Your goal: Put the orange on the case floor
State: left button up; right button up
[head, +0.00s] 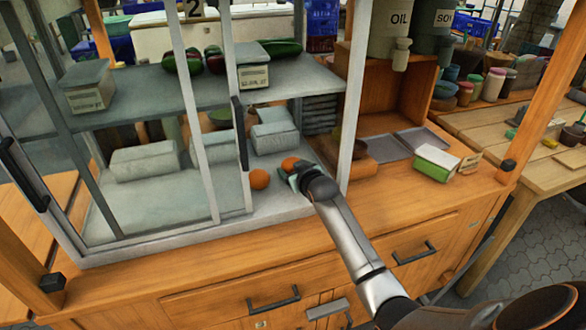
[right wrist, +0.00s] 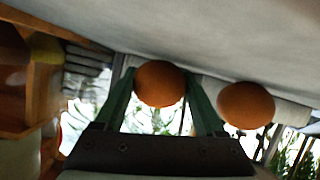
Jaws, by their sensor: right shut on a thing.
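My right gripper (head: 296,172) reaches through the open front of the glass case, with its jaws shut on an orange (head: 290,164). In the right wrist view this orange (right wrist: 160,83) sits between the two green fingers (right wrist: 165,97). A second orange (head: 259,179) lies on the pale case floor (head: 275,204), just left of the gripper; it also shows in the right wrist view (right wrist: 246,104), right of the fingers. The held orange is at or close above the floor; I cannot tell whether it touches. My left gripper is not in view.
White boxes (head: 142,163) stand at the back of the case floor. A shelf (head: 200,93) above holds dark vegetables and boxes. Case frame posts (head: 351,110) flank the opening. A green and white box (head: 436,163) stands on the counter to the right.

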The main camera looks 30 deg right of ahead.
jog(key=shift+f, duration=0.15)
jog(key=o, duration=1.4)
jog(key=shift+s+a+r, duration=0.1)
jog(key=shift+s+r, duration=0.3)
jog(key=shift+s, duration=0.1)
jog(key=p+v, duration=0.1)
jog(key=v, duration=1)
jog(key=shift+p, duration=0.35)
